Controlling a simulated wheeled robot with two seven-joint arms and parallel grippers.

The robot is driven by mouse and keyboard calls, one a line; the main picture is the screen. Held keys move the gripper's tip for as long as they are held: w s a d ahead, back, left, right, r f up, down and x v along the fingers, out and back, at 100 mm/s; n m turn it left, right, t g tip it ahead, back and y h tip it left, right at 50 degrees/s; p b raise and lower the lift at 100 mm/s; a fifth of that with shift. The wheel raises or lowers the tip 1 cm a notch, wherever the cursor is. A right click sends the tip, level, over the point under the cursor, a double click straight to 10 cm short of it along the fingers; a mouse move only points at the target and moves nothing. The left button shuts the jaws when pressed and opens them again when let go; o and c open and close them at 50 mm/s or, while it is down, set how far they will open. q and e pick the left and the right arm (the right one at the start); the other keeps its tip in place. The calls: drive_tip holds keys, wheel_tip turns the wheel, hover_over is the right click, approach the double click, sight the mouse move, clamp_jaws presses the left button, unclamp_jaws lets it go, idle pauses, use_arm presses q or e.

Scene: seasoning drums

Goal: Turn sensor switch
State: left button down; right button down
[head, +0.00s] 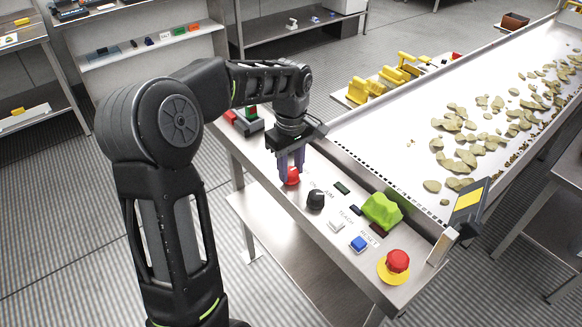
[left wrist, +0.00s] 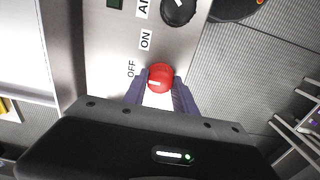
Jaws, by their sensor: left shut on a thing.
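A red round switch knob (head: 292,178) sits on the metal control panel (head: 318,222), at its left part in the head view. In the left wrist view the red knob (left wrist: 159,78) has a white mark on it, with ON and OFF labels beside it. My left gripper (head: 291,168) reaches down over the knob, its purple fingers shut on the knob's two sides. It also shows in the left wrist view (left wrist: 159,90), with a finger on each side of the knob. My right gripper is not in view.
On the panel are a black knob (head: 316,199), a white button (head: 336,225), a blue button (head: 358,244), a green lump (head: 382,210) and a red emergency button (head: 396,262) on yellow. A conveyor (head: 400,130) with beige pieces runs behind.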

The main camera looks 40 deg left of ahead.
sight(291, 170)
use_arm(q)
drive_tip(key=shift+m, duration=0.3)
drive_tip(key=m, duration=1.1)
drive_tip(key=shift+b, duration=0.3)
drive_tip(key=shift+m, duration=0.3)
drive_tip(key=c, duration=1)
unclamp_jaws()
drive_tip(key=shift+r, duration=0.1)
wheel_tip(291, 170, up, 8)
drive_tip(key=shift+f+b, duration=0.15)
drive_tip(key=shift+b, duration=0.35)
